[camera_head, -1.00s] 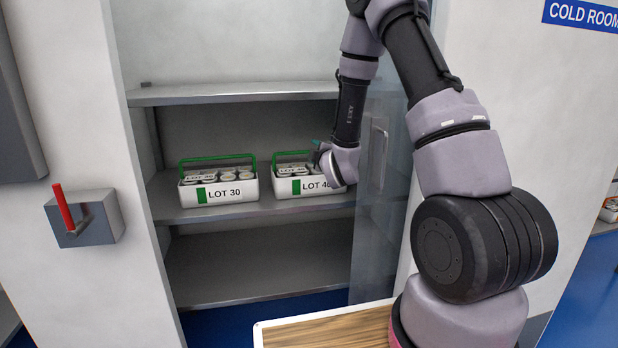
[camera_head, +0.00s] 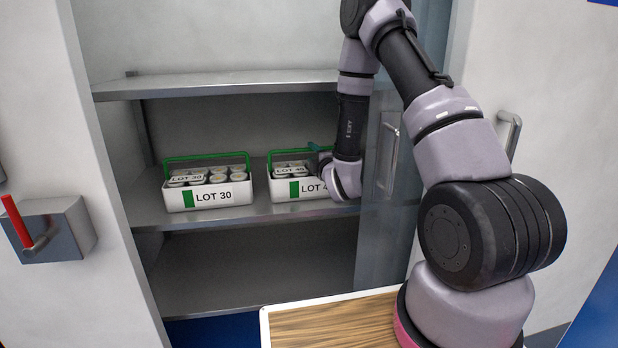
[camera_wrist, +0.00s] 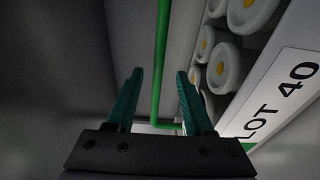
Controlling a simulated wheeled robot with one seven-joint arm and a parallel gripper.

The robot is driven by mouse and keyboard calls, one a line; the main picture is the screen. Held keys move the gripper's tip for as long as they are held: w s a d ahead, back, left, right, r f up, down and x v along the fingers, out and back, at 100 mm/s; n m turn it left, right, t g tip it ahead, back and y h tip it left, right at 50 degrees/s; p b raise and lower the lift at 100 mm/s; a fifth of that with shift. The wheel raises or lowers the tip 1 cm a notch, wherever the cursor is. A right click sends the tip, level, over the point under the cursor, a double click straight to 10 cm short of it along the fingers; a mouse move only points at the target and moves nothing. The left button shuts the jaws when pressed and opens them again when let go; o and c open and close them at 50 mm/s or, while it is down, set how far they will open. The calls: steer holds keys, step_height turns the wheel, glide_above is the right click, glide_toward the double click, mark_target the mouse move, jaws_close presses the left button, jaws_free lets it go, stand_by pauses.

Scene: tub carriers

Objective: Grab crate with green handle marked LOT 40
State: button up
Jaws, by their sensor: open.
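The crate marked LOT 40 (camera_head: 284,188) is a white carrier with a green handle, standing on the middle shelf to the right of the LOT 30 crate. My arm's end covers part of its right side in the head view. My gripper (camera_head: 318,152) is at the crate's handle. In the wrist view my gripper (camera_wrist: 158,100) is open, and the green handle bar (camera_wrist: 161,60) runs lengthwise between its two teal fingers, apart from both. The LOT 40 label (camera_wrist: 275,103) and white tubs with yellow centres (camera_wrist: 225,70) show at the right.
The similar crate marked LOT 30 (camera_head: 208,194) stands to the left on the same shelf (camera_head: 240,214). A shelf (camera_head: 215,85) lies above. A wooden-topped surface (camera_head: 335,325) is in front.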

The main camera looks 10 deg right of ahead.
glide_above(305, 162)
steer(key=shift+s+r, duration=0.1)
steer(key=shift+s, duration=0.05)
jaws_close()
stand_by(1.4)
steer(key=shift+r, duration=0.1)
